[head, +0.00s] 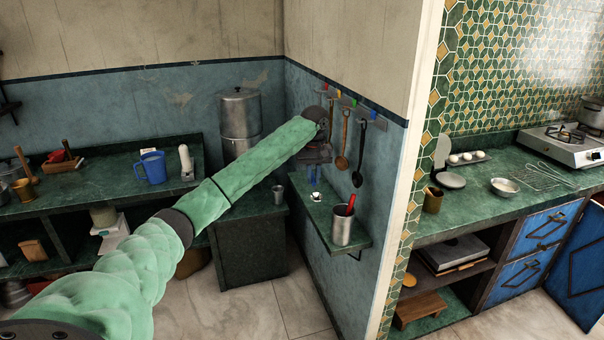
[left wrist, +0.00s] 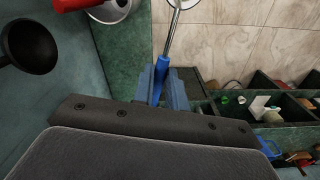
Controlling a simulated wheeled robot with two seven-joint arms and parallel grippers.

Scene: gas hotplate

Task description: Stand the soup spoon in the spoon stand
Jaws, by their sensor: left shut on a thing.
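My left gripper (head: 317,160) is over the narrow green wall shelf, beside the hanging utensils. In the left wrist view its jaws (left wrist: 160,88) are shut on the blue handle of the soup spoon (left wrist: 170,42). The spoon's metal shaft runs away from the jaws, and its bowl is cut off by the top edge. In the head view the spoon's pale bowl (head: 315,196) shows small below the gripper. The spoon stand (head: 343,229) is a metal cup on the shelf's near end, with a red-handled utensil in it. It also shows in the left wrist view (left wrist: 112,10). My right gripper is out of view.
A wooden spoon (head: 342,160) and a black ladle (head: 358,178) hang from the wall rail close to the gripper. The ladle's dark bowl also shows in the left wrist view (left wrist: 30,46). The green shelf (head: 318,215) has bare room between the spoon and the stand.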

